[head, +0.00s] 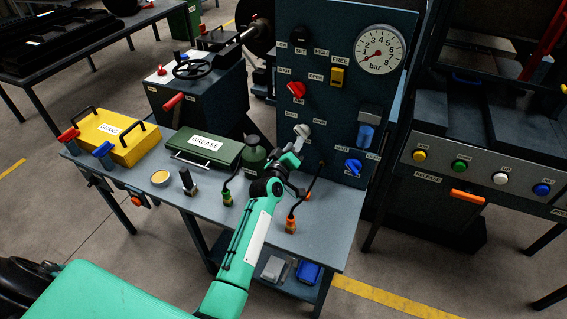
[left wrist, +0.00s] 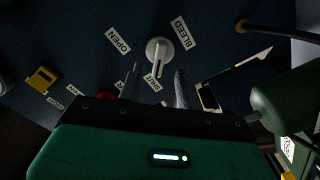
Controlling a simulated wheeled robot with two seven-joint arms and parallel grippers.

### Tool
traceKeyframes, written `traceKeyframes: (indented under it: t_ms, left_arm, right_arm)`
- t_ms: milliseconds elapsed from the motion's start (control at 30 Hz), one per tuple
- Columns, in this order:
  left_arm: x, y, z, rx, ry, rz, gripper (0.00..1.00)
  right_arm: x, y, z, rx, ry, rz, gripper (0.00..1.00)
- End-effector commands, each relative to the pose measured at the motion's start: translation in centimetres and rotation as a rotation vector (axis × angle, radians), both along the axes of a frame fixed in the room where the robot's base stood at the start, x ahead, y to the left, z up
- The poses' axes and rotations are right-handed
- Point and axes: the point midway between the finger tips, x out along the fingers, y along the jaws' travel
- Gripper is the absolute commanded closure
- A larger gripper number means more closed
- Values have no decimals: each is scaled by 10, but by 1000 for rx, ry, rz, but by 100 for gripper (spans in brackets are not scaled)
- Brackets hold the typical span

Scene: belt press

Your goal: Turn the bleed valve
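The bleed valve (head: 303,130) is a pale grey lever knob on the dark panel. In the left wrist view the bleed valve (left wrist: 158,48) sits between the OPEN and BLEED labels, its lever pointing towards the SHUT label and my fingers. My left gripper (head: 297,148) is just below the valve in the head view. In the left wrist view my left gripper (left wrist: 158,88) has its two fingers apart, one on each side of the lever's line, with nothing between them held. I cannot tell whether a finger touches the lever. My right gripper is not in view.
The panel also carries a red knob (head: 296,90), a yellow switch (head: 337,77), blue knobs (head: 353,167) and a pressure gauge (head: 380,50). Dark cables rise near my gripper.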

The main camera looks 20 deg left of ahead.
Motion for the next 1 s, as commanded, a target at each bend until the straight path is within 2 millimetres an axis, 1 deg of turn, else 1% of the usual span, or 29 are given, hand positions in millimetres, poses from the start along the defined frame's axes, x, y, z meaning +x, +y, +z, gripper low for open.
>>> traceKeyframes:
  t_ms: [33, 200, 300, 433, 500, 633, 1000]
  left_arm:
    - [-11, 1, -2, -1, 0, 1, 65]
    - [-45, 2, -2, -2, 0, 1, 65]
    - [-62, 2, -2, -1, 1, 1, 65]
    - [-78, 3, -1, 0, 1, 1, 65]
    - [-84, 3, -1, -1, 0, 1, 65]
    - [-90, 3, 0, -1, 0, 0, 65]
    - [-90, 3, 0, -1, 0, 0, 65]
  right_arm:
    - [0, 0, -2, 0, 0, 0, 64]
    - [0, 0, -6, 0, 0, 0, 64]
    - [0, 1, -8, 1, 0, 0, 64]
    - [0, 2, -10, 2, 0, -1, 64]
    - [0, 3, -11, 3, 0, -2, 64]
    - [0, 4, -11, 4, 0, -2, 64]
    - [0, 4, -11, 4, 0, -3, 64]
